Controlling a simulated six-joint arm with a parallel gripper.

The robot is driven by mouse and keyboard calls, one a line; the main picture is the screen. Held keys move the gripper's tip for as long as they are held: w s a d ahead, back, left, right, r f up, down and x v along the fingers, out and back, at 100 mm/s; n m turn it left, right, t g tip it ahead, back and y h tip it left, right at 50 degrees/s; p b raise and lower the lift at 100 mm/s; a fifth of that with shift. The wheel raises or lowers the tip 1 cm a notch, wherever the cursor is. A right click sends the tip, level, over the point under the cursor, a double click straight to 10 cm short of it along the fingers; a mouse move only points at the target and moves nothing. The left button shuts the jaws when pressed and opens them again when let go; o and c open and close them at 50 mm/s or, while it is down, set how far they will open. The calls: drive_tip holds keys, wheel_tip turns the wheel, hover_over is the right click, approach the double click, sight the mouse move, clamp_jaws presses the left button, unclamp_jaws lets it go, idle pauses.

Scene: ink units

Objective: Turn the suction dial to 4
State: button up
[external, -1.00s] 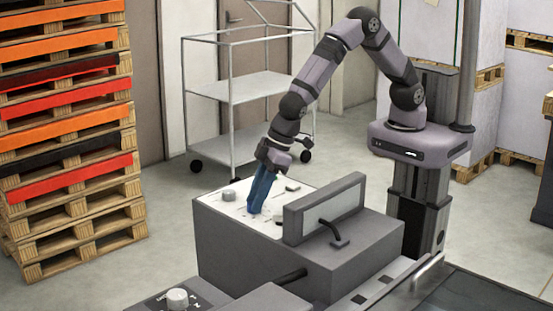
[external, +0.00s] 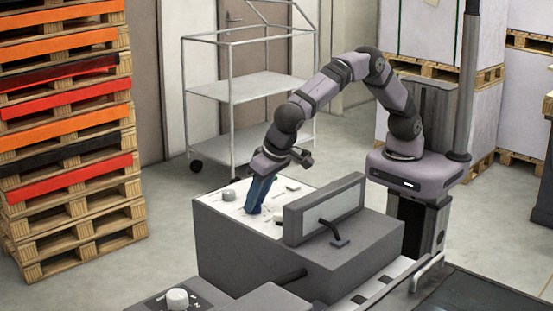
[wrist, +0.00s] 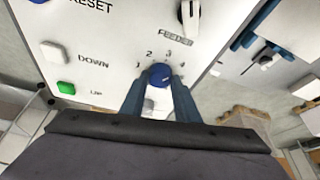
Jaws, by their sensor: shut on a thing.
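The blue round dial (wrist: 160,76) sits on the white panel in the wrist view, with the numbers 1 to 4 in an arc above it. A pale mark shows on its top, but I cannot tell for sure which number it points to. My gripper (wrist: 160,84) has its two blue fingers shut on the dial, one on each side. In the external view my gripper (external: 255,209) reaches down to the panel, tilted, and hides the dial. No suction label is readable; the area below the dial is hidden by my gripper.
A black and white knob (wrist: 188,14) stands above the dial near the FEEDER label. In the external view a raised grey-framed box (external: 324,209) stands right of my gripper.

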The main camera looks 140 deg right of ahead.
sight(264, 215)
drive_tip(key=shift+m+g, duration=0.4)
drive_tip(key=shift+m, duration=0.6)
drive_tip(key=o, duration=1)
drive_tip(key=shift+o, duration=0.2)
drive_tip(key=v, duration=0.7)
drive_tip(key=shift+b, duration=0.35)
drive_tip(key=shift+a+r, duration=0.1)
drive_tip(key=shift+r, duration=0.05)
